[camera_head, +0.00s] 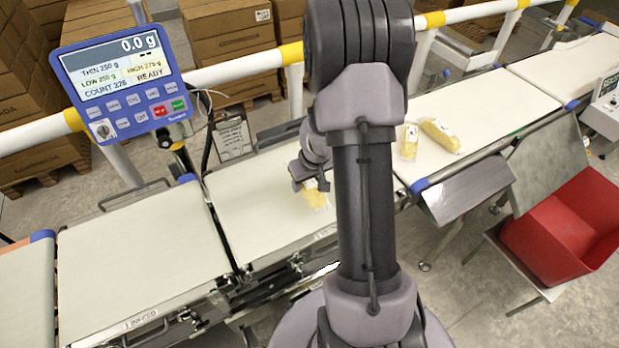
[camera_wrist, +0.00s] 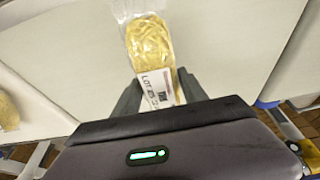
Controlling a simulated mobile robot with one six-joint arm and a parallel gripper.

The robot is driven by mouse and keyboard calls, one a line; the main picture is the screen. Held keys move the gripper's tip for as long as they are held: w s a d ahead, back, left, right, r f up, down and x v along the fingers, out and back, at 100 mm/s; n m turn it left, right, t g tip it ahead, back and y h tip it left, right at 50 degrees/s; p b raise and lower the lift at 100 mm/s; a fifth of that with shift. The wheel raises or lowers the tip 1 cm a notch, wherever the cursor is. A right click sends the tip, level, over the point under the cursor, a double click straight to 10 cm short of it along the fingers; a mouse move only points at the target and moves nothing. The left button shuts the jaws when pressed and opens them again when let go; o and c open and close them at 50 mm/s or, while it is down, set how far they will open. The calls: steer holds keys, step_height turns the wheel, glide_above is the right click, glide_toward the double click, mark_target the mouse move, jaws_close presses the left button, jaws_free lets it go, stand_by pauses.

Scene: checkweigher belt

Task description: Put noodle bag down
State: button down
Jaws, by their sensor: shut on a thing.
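My gripper (camera_wrist: 160,92) is shut on a noodle bag (camera_wrist: 150,42), a clear bag of yellow noodles with a white printed lot label at the gripped end. In the head view the bag (camera_head: 315,197) shows at the left of my arm, over the middle belt section (camera_head: 265,225). My gripper (camera_head: 304,183) is partly hidden there by my own arm. I cannot tell from these views whether the bag touches the belt.
Two more noodle bags (camera_head: 439,135) (camera_head: 410,142) lie on the belt to the right of my arm. A display (camera_head: 123,80) reading 0.0 g stands at the back left. A red bin (camera_head: 565,230) is at the right. The left belt section (camera_head: 140,255) is bare.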

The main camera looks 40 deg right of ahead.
mark_target(310, 184)
steer(key=shift+w+d+f, duration=0.2)
steer(key=shift+w+d, duration=0.1)
steer(key=shift+d, duration=0.25)
steer(key=shift+w+d+f, duration=0.15)
steer(key=shift+w+d, duration=0.1)
steer(key=shift+d, duration=0.3)
step_height(310, 184, down, 3)
steer(key=shift+f+b, duration=0.15)
steer(key=shift+b, duration=0.85)
steer(key=c, duration=0.6)
jaws_free()
